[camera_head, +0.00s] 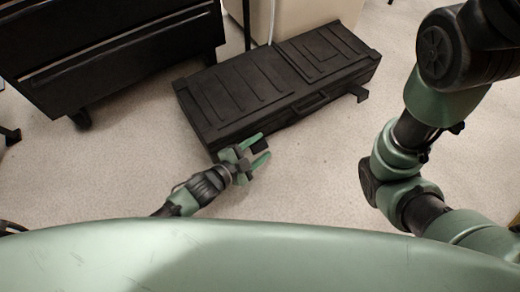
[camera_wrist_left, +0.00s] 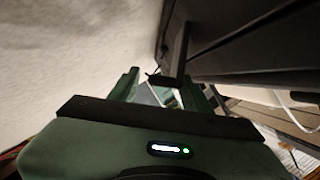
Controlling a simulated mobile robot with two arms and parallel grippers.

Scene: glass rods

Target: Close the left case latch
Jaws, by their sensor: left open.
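The black case (camera_head: 275,85) lies on the floor with its lid down. Its right latch (camera_head: 357,93) sticks out from the front side. My left gripper (camera_head: 261,147) is open at the front left of the case, its green fingers pointing right. The left latch (camera_head: 259,145) shows as a small dark piece between the fingers, sticking out from the case. In the left wrist view the latch (camera_wrist_left: 180,52) is a dark bar beside the case wall (camera_wrist_left: 240,45), just ahead of the open left gripper (camera_wrist_left: 163,90). Contact with the fingers cannot be told. My right gripper is out of view.
A black drawer cabinet (camera_head: 110,50) on wheels stands at the left, near the case. A beige box (camera_head: 300,15) stands behind the case. The speckled floor (camera_head: 310,180) in front of the case is clear. My right arm shows at the right.

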